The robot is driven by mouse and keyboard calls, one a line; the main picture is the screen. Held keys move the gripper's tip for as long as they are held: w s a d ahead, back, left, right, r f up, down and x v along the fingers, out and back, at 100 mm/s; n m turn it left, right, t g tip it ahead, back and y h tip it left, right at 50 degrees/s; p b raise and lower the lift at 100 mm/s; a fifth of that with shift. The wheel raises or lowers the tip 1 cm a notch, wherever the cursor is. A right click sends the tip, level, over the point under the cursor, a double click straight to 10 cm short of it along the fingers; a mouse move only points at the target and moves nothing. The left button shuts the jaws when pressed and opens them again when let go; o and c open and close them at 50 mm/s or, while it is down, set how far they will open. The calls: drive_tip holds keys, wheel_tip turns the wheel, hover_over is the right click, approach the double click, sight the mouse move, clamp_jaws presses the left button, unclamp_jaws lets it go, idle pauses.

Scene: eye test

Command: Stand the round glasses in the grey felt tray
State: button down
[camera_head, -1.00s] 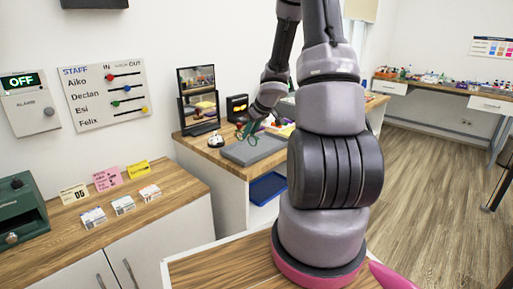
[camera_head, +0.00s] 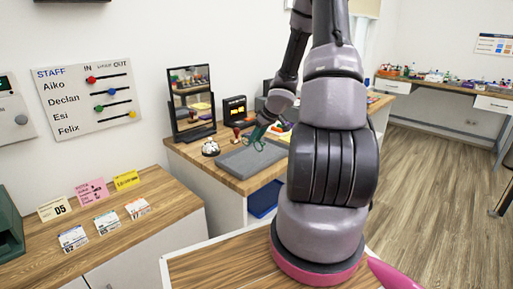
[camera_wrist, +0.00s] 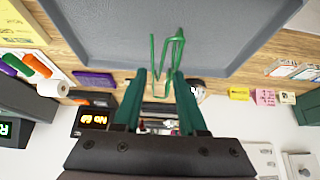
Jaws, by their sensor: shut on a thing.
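The grey felt tray (camera_head: 238,161) lies on the wooden desk in the head view. Its flat bare surface and raised edge fill the top of the wrist view (camera_wrist: 100,25). My gripper (camera_head: 259,131) is over the tray, its green fingers pointing down toward it. In the wrist view my gripper (camera_wrist: 160,76) is shut on a thin green wire frame, the glasses (camera_wrist: 177,40). They stick out past the fingertips toward the tray. I see them nearly edge-on, so their lens shape is unclear. I cannot tell whether they touch the tray.
A bell (camera_head: 210,147), a mirror stand (camera_head: 190,103) and a black clock (camera_head: 234,110) stand left of and behind the tray. A red-handled stamp (camera_head: 237,132) is close behind it. A blue bin (camera_head: 264,199) sits below the desktop. Small cards stand on the left cabinet (camera_head: 155,220).

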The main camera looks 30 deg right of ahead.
drive_tip(key=shift+f, duration=2.1)
drive_tip(key=shift+f, duration=0.15)
drive_tip(key=shift+c, duration=2.3)
unclamp_jaws()
drive_tip(key=v, duration=1.2)
wheel_tip(320, 180, up, 11)
drive_tip(key=m+t+h, duration=0.2)
drive_tip(key=h, duration=0.2)
hover_over(256, 146)
drive_tip(key=s+d, duration=0.2)
drive_tip(key=d, duration=0.2)
drive_tip(key=s+a+r+m+h, duration=0.2)
drive_tip(key=s+r+m, duration=0.15)
drive_tip(key=r, duration=0.45)
drive_tip(key=s+a+r+m+y, duration=0.1)
drive_tip(key=s+a+r+y, duration=0.2)
drive_tip(key=s+a, duration=0.5)
drive_tip(key=s+a+r+m+y, duration=0.1)
drive_tip(key=s+a+r+y, duration=0.2)
drive_tip(key=s+a, duration=0.6)
drive_tip(key=s+r, duration=0.1)
drive_tip(key=s, duration=0.2)
drive_tip(key=shift+a+r+g, duration=0.3)
drive_tip(key=shift+g, duration=0.1)
